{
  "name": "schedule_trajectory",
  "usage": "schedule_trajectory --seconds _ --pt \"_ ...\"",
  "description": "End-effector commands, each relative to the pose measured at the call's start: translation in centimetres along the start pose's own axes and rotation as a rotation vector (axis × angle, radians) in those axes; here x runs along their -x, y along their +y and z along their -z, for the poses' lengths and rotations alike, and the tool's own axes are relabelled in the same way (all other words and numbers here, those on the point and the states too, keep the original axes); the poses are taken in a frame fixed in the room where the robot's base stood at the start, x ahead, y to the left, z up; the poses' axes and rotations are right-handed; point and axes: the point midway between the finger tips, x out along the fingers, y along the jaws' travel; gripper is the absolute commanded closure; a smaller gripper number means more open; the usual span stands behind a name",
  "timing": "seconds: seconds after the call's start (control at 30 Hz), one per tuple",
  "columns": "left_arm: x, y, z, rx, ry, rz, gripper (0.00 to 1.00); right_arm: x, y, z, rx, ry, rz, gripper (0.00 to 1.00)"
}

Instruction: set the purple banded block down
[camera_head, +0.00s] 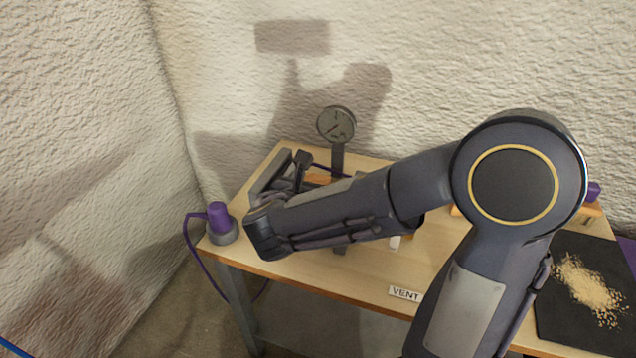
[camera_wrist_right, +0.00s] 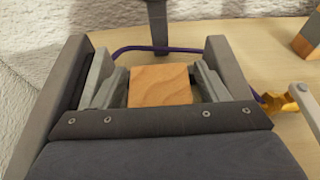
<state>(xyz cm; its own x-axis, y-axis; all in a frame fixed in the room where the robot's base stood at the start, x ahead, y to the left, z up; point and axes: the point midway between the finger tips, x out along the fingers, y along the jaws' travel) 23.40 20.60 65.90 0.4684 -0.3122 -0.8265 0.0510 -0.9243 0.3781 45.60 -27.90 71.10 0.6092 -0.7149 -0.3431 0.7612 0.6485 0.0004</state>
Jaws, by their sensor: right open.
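A plain-topped wooden block (camera_wrist_right: 160,86) lies between the fingers of my right gripper (camera_wrist_right: 154,70) in the right wrist view. My arm hides much of the table there. The left gripper is not in view.
A dial gauge (camera_head: 336,125) stands on a post at the back. A purple knob on a grey base (camera_head: 218,218) sits at the left corner with a purple cord. A VENT label (camera_head: 404,294) is at the front edge. Grains lie on a black mat (camera_head: 557,322) at right.

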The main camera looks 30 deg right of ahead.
Motion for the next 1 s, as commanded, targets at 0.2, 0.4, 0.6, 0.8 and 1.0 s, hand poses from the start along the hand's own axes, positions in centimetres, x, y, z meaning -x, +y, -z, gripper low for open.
schedule_trajectory --seconds 0.2,0.4,0.6,0.8,1.0 --pt "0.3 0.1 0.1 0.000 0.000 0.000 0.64 0.4 0.1 -0.4 0.000 0.000 -0.002 0.33" --pt "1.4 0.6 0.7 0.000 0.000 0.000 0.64 3.8 0.1 -0.6 0.003 0.000 -0.006 0.33" --pt "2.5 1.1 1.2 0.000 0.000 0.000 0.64 8.2 0.1 -0.5 0.002 -0.001 -0.006 0.33" --pt "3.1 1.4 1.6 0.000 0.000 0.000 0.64 11.2 0.1 -0.4 0.000 0.000 -0.004 0.33" --pt "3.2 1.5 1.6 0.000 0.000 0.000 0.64 12.1 0.0 -0.2 0.001 0.000 -0.001 0.33"
